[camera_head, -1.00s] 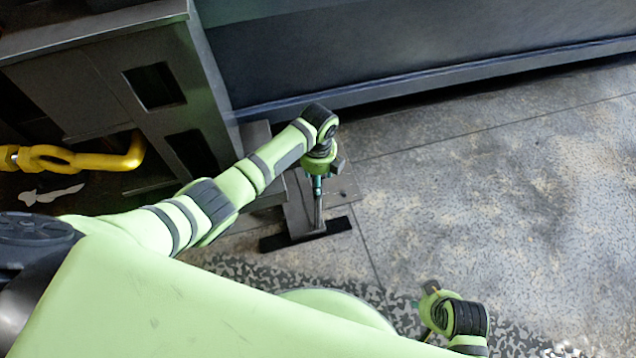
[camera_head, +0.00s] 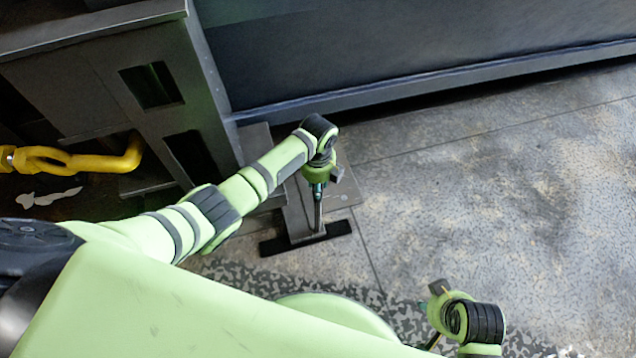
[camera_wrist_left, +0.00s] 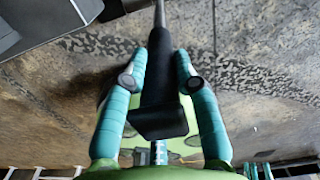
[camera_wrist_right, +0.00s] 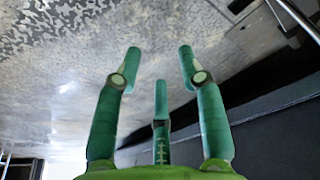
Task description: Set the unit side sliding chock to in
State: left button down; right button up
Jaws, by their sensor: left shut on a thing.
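The sliding chock (camera_head: 297,222) is a dark grey metal plate on the floor beside the machine housing, with a black crossbar (camera_head: 330,231) at its near end. A thin metal rod (camera_head: 318,212) stands up from it and ends in a black grip. My left gripper (camera_head: 318,186) is above the plate at the top of this rod. In the left wrist view its teal fingers are closed around the black grip (camera_wrist_left: 160,105), with the rod running away past the fingertips. My right gripper (camera_wrist_right: 158,52) is open and empty, apart from the chock, low at the right (camera_head: 436,300).
The grey machine housing (camera_head: 110,80) with two square openings stands at the left. A yellow hook (camera_head: 90,162) lies beside it. A long dark container wall (camera_head: 420,45) closes off the back. The concrete floor (camera_head: 500,180) at the right is clear.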

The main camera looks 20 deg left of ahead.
pick_arm(q)
jog(key=s+a+p, duration=0.7)
jog(key=a+p, duration=0.1)
jog(key=a, duration=0.2)
jog(key=shift+s+a+f, duration=0.2)
jog(key=shift+s+a, duration=0.05)
jog(key=shift+a, duration=0.1)
pick_arm(e)
notch_tip(320, 180, down, 12)
jog(key=s+d+t, duration=0.1)
jog(key=shift+s+f, duration=0.2)
jog(key=shift+s, duration=0.1)
pick_arm(q)
jog(key=c, duration=1)
grip_release()
jog(key=shift+w+d+r, duration=0.15)
jog(key=shift+w, duration=0.05)
pick_arm(e)
jog(key=shift+r, duration=0.1)
